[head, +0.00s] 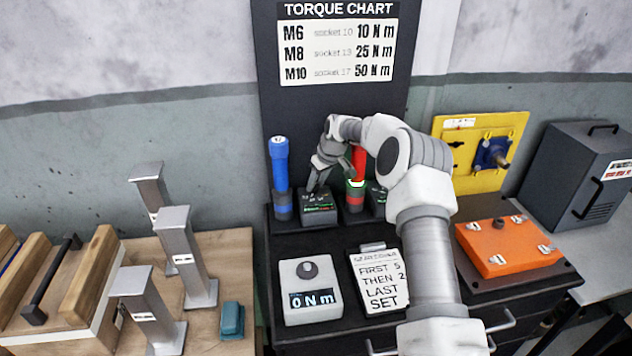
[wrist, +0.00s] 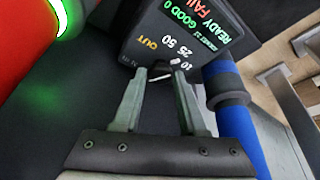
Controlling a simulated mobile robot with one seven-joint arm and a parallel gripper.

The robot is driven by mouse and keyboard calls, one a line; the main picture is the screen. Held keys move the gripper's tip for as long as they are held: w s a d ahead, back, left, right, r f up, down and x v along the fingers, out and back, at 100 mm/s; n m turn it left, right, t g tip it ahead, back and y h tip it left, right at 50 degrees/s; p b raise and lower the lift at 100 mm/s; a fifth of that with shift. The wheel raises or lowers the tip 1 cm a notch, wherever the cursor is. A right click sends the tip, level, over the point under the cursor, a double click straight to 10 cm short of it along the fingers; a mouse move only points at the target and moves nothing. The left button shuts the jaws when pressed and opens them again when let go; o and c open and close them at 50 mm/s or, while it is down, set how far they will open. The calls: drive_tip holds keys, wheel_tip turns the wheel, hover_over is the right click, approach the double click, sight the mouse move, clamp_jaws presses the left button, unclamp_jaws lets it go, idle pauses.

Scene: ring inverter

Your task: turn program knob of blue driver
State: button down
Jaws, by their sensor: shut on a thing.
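The blue driver (head: 280,165) stands upright at the left of the black bench top; its blue body also shows in the wrist view (wrist: 238,140). Beside it sits its dark control box (head: 317,207). In the wrist view the box face (wrist: 190,30) shows lit READY, GOOD 0 and FAIL text and the marks 10, 25, 50 and OUT. My gripper (head: 316,186) reaches down to this box. Its fingertips (wrist: 160,74) are closed around the small program knob (wrist: 160,69), mostly hidden between them. A white pointer shows near the right fingertip.
A red driver (head: 359,164) with a glowing green ring stands just right of the box, with a second dark box (head: 378,200) beside it. A torque display unit (head: 311,292) and a notice card (head: 379,280) lie in front. The torque chart (head: 337,44) hangs behind.

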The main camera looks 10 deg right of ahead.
drive_tip(key=shift+d+n+g+y, duration=0.1)
drive_tip(key=shift+n+g+y, duration=0.35)
drive_tip(key=shift+n, duration=1.05)
drive_tip(key=shift+c, duration=2.2)
unclamp_jaws()
